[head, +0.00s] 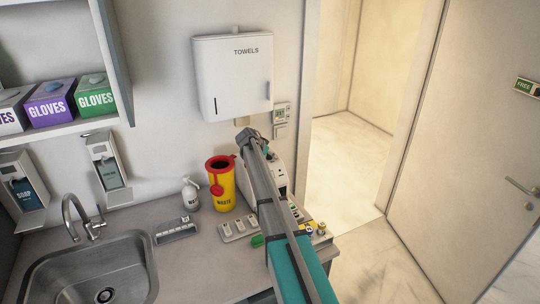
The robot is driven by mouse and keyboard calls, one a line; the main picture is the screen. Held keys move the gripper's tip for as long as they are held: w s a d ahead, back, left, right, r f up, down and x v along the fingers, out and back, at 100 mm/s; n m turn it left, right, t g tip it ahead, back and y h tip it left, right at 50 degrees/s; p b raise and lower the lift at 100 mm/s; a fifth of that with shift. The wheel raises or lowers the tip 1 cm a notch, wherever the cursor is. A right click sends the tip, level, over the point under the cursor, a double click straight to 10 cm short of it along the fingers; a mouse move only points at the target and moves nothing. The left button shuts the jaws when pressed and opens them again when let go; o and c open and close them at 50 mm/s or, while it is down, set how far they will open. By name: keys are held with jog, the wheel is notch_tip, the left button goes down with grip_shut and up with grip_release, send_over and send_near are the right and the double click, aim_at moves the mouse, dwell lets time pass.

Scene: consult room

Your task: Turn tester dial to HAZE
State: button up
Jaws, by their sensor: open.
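A white device with dark parts on its front, which looks like the tester (276,168), stands at the back right of the counter, against the wall. My arm crosses in front of it and hides much of it. I cannot make out the dial or the HAZE mark. My arm reaches from the bottom of the view up to a bend below the towel box. My gripper does not show; the arm hides whatever lies beyond the bend.
A yellow waste bin (224,190) with a red rim stands left of my arm. Small trays (239,229) and a green item (257,240) lie close beside the arm. A towel box (233,76) hangs above. The sink (60,270) is at left; the doorway floor at right is clear.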

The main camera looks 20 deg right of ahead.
jog(key=c, duration=1)
jog(key=shift+d, duration=0.3)
jog(key=shift+a, duration=0.25)
jog(key=shift+s+n+t, duration=0.1)
jog(key=shift+n+t, duration=0.2)
jog(key=shift+n, duration=0.1)
jog(key=n+t+y, duration=0.1)
jog(key=n+t, duration=0.1)
jog(key=n, duration=0.1)
jog(key=shift+y, duration=0.3)
jog(key=n+t+y, duration=0.1)
jog(key=n+y, duration=0.1)
jog(key=n, duration=0.1)
jog(key=shift+n+t, duration=0.4)
jog(key=shift+n+t+y, duration=0.5)
jog(key=shift+n+y, duration=1.3)
jog(key=shift+n, duration=0.2)
jog(key=shift+a+n, duration=0.1)
jog(key=shift+n, duration=0.2)
